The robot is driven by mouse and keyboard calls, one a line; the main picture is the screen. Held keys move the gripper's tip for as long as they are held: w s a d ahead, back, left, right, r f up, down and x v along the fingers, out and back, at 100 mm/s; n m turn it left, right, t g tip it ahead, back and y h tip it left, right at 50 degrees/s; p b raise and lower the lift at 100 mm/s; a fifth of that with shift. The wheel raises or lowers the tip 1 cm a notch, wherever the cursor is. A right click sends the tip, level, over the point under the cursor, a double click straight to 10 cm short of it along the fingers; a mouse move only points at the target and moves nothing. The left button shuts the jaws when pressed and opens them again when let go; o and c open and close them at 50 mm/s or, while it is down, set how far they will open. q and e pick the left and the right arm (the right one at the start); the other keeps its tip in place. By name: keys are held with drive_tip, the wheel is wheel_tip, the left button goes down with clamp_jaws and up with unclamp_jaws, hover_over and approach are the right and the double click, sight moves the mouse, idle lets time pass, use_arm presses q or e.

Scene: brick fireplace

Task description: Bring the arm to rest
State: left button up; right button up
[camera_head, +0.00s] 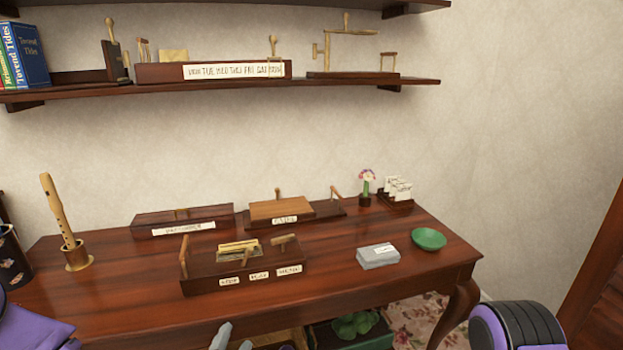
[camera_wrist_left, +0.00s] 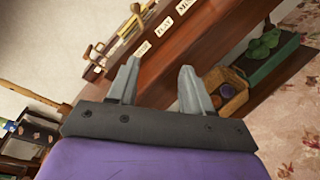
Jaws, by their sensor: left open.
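My left gripper (camera_head: 232,341) shows at the bottom edge of the head view, with only its grey fingertips in sight, in front of the desk's front edge. In the left wrist view the left gripper (camera_wrist_left: 160,67) is open, its two grey fingers apart with nothing between them. Purple parts of my left arm (camera_head: 35,328) show at the lower left. A purple and black part of my right arm (camera_head: 515,326) shows at the lower right; the right gripper is out of sight.
The brown desk (camera_head: 130,290) carries a wooden block holder (camera_head: 205,280), a recorder (camera_head: 58,210) in a stand, a grey box (camera_head: 378,256) and a green bowl (camera_head: 428,239). Shelves hang above. Below are a basket (camera_wrist_left: 232,95) and a dark green crate (camera_wrist_left: 262,78).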

use_arm(q)
drive_tip(key=s+a+f+m+g, duration=0.2)
drive_tip(key=s+f+m+g, duration=0.3)
drive_tip(key=f, duration=0.3)
drive_tip(key=s+a+f+m+g, duration=0.1)
drive_tip(key=s+f+m+g, duration=0.1)
drive_tip(key=s+f+m, duration=0.45)
drive_tip(key=s+a+f+m+g+y, duration=0.3)
drive_tip(key=s+a+f+m+g, duration=0.3)
drive_tip(key=s+a+f, duration=0.6)
drive_tip(key=s+m, duration=0.1)
drive_tip(key=s, duration=0.2)
drive_tip(key=shift+s+f+y, duration=0.15)
drive_tip(key=shift+s+y, duration=0.05)
drive_tip(key=shift+y, duration=0.1)
